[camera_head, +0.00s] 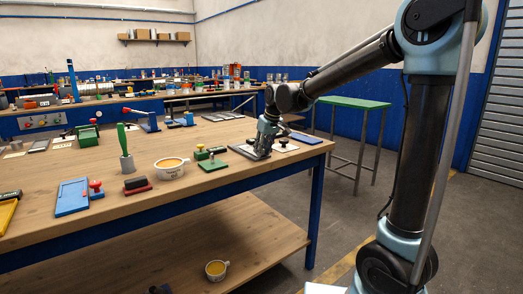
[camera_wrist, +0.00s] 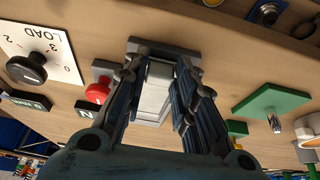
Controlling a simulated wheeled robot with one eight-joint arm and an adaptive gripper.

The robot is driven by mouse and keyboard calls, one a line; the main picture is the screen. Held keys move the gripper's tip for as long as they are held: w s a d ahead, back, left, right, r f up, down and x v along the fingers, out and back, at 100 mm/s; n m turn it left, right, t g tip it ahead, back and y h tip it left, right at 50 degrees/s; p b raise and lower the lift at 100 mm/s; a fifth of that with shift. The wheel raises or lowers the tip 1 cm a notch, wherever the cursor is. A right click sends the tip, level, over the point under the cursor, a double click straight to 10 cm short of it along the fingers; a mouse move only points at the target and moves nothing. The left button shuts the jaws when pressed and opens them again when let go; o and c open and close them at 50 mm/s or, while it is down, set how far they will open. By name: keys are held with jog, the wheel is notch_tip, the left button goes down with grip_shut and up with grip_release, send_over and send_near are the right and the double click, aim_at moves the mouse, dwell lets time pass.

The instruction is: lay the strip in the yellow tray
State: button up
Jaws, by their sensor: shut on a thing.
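My gripper (camera_head: 265,148) is low over the right part of the wooden table in the head view. In the wrist view my gripper (camera_wrist: 158,75) has its fingers on both sides of a pale grey piece (camera_wrist: 153,95), shut on it. The piece lies over a dark grey base (camera_wrist: 160,48); I cannot tell whether it is the strip or whether it touches the base. A yellow object (camera_head: 7,214) with a black thing on it is cut off at the table's left edge; I cannot tell whether it is the yellow tray.
A white LOAD dial plate (camera_wrist: 42,45) with a black knob and a red knob (camera_wrist: 98,90) are close to my fingers. A green plate (camera_wrist: 270,103) is on the other side. A cup (camera_head: 170,167), a blue board (camera_head: 72,197) and a green-handled tool (camera_head: 125,150) stand farther left.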

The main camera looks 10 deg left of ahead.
jog(key=shift+s+d+r, duration=0.1)
jog(key=shift+s+d, duration=0.5)
jog(key=shift+d, duration=0.15)
jog(key=shift+r, duration=0.1)
notch_tip(320, 180, up, 7)
dwell(0.7)
jog(key=shift+s, duration=0.1)
